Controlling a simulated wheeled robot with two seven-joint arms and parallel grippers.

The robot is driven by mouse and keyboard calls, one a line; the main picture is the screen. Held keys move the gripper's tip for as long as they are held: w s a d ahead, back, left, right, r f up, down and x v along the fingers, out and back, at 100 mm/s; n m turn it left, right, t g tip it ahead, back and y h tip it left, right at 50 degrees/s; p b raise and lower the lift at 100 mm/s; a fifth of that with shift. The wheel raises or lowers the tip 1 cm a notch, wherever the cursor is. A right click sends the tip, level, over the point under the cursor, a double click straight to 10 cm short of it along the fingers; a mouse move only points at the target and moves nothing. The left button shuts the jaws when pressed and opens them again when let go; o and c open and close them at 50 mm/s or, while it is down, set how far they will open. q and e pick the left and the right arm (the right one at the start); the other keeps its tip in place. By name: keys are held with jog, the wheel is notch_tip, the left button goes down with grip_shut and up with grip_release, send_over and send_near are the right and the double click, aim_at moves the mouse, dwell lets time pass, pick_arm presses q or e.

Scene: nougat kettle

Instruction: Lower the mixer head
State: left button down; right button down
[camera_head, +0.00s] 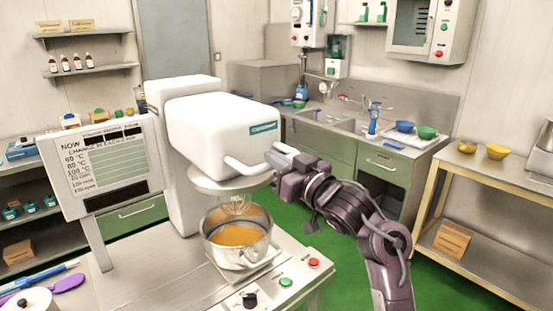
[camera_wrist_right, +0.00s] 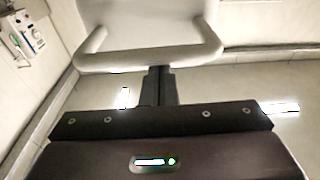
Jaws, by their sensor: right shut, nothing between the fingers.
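The white mixer head (camera_head: 205,122) sits on its column, with a curved white handle (camera_head: 245,168) at its front. A wire whisk (camera_head: 236,204) hangs beneath the head, its lower end at the rim of the steel kettle (camera_head: 222,250). Orange contents (camera_head: 236,235) lie in the kettle. My right gripper (camera_head: 279,157) is at the handle's right part. In the right wrist view, its closed fingers (camera_wrist_right: 159,80) meet the underside of the handle bar (camera_wrist_right: 150,58) in the picture, with nothing between them. Whether they touch it is unclear. My left gripper is out of view.
A recipe board (camera_head: 105,165) stands left of the mixer. The steel table has a black knob (camera_head: 250,299), a green button (camera_head: 286,282) and a red button (camera_head: 314,262) at its front. A sink counter (camera_head: 345,130) stands behind. Green floor lies open to the right.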

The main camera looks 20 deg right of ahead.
notch_tip(320, 180, down, 18)
jog(key=b, duration=1)
jog(key=shift+b, duration=0.3)
jog(key=shift+s+f, duration=0.1)
